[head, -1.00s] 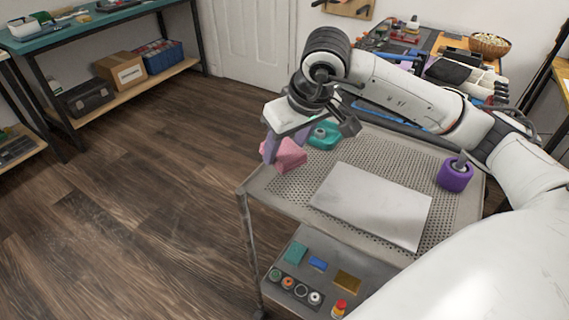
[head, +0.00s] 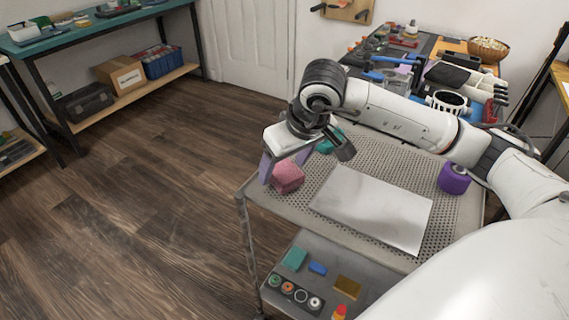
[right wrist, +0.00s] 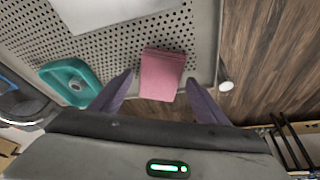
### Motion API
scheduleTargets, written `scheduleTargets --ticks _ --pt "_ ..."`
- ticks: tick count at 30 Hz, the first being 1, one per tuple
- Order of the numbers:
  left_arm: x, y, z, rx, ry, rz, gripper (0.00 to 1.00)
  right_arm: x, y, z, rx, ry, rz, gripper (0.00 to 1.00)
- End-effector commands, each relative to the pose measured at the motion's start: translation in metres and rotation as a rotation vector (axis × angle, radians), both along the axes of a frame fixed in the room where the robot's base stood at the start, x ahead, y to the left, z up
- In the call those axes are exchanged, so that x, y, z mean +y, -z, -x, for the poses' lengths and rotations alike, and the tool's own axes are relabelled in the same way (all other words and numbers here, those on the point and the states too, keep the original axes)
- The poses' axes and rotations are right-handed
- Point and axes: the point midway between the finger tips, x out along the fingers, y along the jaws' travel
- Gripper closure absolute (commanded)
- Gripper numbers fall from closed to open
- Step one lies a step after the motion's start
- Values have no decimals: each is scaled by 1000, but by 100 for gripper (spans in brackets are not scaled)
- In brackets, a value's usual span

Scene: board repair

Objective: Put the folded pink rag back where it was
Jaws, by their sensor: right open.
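The folded pink rag (head: 287,177) lies on the perforated top of the cart (head: 330,155), at its left corner near the edge. It also shows in the right wrist view (right wrist: 163,72), resting flat close to the tray's rim. My right gripper (head: 286,164) is open above the rag, one purple finger on each side of it. In the right wrist view the fingertips (right wrist: 160,79) stand apart from the rag, with gaps on both sides. My left gripper is not in view.
A teal dish (head: 327,142) stands close behind the rag. A grey metal plate (head: 372,208) lies to its right, and a purple roll-like object (head: 454,178) stands at the right. The lower shelf (head: 305,265) holds small items. A cluttered workbench (head: 410,60) stands behind.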

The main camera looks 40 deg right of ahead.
Motion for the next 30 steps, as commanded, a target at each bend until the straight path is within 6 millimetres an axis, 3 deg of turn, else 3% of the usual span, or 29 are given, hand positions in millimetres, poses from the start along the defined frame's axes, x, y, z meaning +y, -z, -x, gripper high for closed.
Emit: scheduleTargets --ticks 8,21,30 --pt "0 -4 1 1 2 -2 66 -1 -14 3 -4 1 2 31" --pt "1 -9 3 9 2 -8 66 -1 -96 37 -5 0 1 31" --pt "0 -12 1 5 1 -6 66 0 -114 46 0 1 0 31"
